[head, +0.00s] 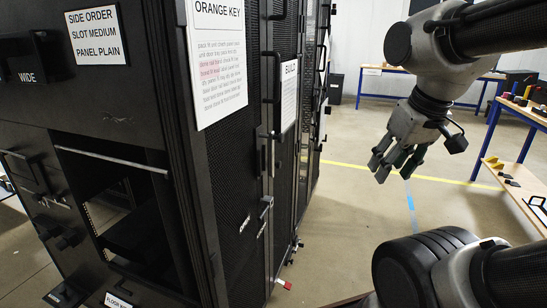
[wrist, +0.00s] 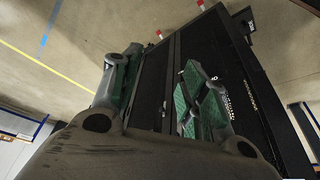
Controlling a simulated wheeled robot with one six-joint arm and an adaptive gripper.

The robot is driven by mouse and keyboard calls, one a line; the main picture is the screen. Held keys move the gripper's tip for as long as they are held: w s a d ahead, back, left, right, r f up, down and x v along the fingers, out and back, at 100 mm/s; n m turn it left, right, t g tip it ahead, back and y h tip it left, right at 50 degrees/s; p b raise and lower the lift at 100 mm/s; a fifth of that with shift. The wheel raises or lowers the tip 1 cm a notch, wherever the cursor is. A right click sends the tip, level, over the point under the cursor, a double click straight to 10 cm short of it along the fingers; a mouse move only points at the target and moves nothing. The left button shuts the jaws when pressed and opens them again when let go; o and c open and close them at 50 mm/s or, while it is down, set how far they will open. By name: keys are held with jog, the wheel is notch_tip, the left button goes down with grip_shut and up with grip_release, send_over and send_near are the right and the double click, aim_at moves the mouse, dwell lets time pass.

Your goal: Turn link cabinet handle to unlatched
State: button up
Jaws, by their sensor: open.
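A black rack cabinet with mesh doors (head: 230,165) fills the left and middle of the head view. Small silver handles (head: 266,203) sit on its door fronts, with tiny tags I cannot read, so I cannot tell which is the link handle. A red-tipped lever (head: 284,284) sticks out low on the doors. My gripper (head: 393,168) is open and empty, pointing down, to the right of the doors and apart from them. In the wrist view, my gripper's green-padded fingers (wrist: 158,92) are spread, with the dark cabinet (wrist: 215,50) behind them.
Larger black bar handles (head: 277,75) stand out from the doors. Paper signs (head: 217,65) hang on the cabinet. A wooden-topped bench (head: 520,185) with small items is at right, another table (head: 395,70) at the back. The floor between cabinet and bench is open.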

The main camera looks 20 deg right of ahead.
aim_at(273, 161)
jog(key=w+a+f+m+g+y, duration=0.35)
jog(key=f+m+y, duration=0.2)
jog(key=f, duration=0.35)
jog(key=w+a+f+m+g+y, duration=0.2)
jog(key=w+a+f+m+y, duration=0.25)
jog(key=f+m, duration=0.35)
jog(key=w+a+f+m+t+y, duration=0.1)
jog(key=w+m+t+y, duration=0.15)
jog(key=w, duration=0.35)
jog(key=w+a+f+m+t+y, duration=0.1)
jog(key=w+f+m+t+y, duration=0.1)
jog(key=w+m+t, duration=0.3)
jog(key=w+r+m+t, duration=0.4)
jog(key=w+r+t, duration=0.15)
jog(key=w, duration=0.55)
jog(key=shift+g, duration=0.45)
jog(key=x, duration=0.7)
jog(key=shift+w+d+r, duration=0.1)
jog(key=shift+d+r, duration=0.05)
jog(key=shift+r, duration=0.05)
grip_shut()
